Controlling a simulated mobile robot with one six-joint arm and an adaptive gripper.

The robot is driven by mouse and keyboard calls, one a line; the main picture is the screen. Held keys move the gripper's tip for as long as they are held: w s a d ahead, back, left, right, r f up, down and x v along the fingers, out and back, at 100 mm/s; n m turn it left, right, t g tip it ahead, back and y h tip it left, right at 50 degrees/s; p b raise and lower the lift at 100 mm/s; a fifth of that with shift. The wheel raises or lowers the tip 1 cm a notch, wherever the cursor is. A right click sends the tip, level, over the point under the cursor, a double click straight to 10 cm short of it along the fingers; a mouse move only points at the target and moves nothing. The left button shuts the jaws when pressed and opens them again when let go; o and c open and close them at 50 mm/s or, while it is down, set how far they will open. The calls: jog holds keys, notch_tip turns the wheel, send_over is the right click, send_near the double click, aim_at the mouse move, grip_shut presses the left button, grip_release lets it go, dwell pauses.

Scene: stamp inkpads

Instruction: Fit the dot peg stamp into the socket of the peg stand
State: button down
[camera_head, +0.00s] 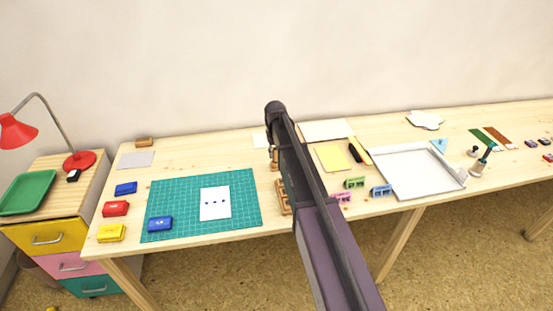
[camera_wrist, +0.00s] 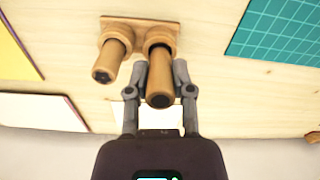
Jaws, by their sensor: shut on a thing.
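The wooden peg stand (camera_wrist: 140,24) is near the top of the wrist view. A wooden peg stamp (camera_wrist: 158,68), which I take for the dot peg stamp, is between the two grey fingers of my gripper (camera_wrist: 161,90). My gripper is shut on it. Its far end lines up with the right-hand ring of the stand; I cannot tell how deep it sits. A second wooden peg (camera_wrist: 113,55) stands in the left-hand ring, dark end toward the camera. In the head view my arm hides most of the stand (camera_head: 283,197).
The green cutting mat (camera_head: 250,215) lies left of my arm, with a dotted white card (camera_head: 215,203) and a blue inkpad (camera_head: 160,223). A yellow sheet (camera_head: 330,158), small colored blocks (camera_head: 355,182) and a white tray (camera_head: 410,192) lie to the right.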

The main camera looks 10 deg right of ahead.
jog(key=shift+w+f, duration=0.1)
jog(key=shift+f, duration=0.55)
jog(key=shift+r, duration=0.1)
jog(key=c, duration=0.5)
grip_release()
jog(key=shift+w, duration=0.15)
jog(key=shift+f+b, duration=0.2)
jog(key=shift+b, duration=0.1)
jog(key=shift+f, duration=0.15)
notch_tip(320, 180, up, 14)
jog(key=p, duration=1.3)
jog(key=shift+p, duration=0.35)
